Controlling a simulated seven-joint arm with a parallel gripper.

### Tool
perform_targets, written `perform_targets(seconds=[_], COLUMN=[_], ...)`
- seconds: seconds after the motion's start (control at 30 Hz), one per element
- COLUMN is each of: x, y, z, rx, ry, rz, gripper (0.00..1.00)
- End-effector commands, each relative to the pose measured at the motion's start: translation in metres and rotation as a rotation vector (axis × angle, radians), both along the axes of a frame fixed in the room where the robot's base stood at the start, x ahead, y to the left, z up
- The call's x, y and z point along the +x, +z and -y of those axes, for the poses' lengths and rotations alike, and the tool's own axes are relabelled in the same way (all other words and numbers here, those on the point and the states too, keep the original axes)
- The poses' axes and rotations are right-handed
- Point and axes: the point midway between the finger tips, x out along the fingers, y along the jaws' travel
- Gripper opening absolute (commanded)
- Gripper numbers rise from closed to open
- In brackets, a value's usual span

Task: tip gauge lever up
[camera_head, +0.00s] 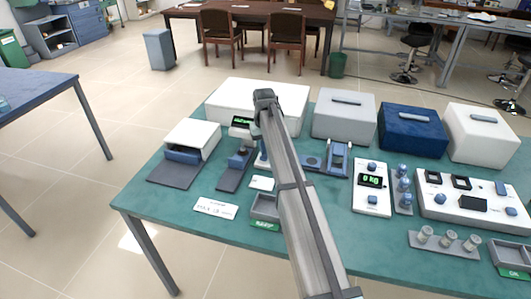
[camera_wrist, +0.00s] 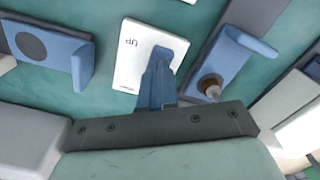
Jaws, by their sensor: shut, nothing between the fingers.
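A blue gauge-like stand with a green lit display (camera_head: 242,121) stands near the middle of the table in the head view. In the wrist view its blue body (camera_wrist: 228,58) is at right, with a brown-tipped pale piece (camera_wrist: 210,86) beside my fingers. I cannot tell if that piece is the lever. A white plate marked "UP" (camera_wrist: 140,50) lies on the table; it also shows in the head view (camera_head: 262,183). My gripper (camera_wrist: 158,68) is shut and empty, its blue fingers over the plate's edge in the wrist view. In the head view my arm partly hides this spot.
A blue fixture with a round disc (camera_wrist: 30,45) is left in the wrist view. A grey tray (camera_head: 262,206) lies in front. A white box (camera_head: 228,97) stands behind, and a scale (camera_head: 371,190) to the right. The table's front left is mostly clear.

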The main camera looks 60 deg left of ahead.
Motion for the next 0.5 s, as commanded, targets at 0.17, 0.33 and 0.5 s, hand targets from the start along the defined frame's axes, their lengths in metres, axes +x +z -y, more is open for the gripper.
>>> perform_targets(seconds=[0.17,0.33,0.5], x=[0.0,0.0,0.0], y=[0.012,0.023,0.035], z=[0.0,-0.001,-0.001], rx=[0.001,0.002,0.002], ry=[0.0,0.0,0.0], rz=[0.0,0.001,0.001], gripper=[0.0,0.0,0.0])
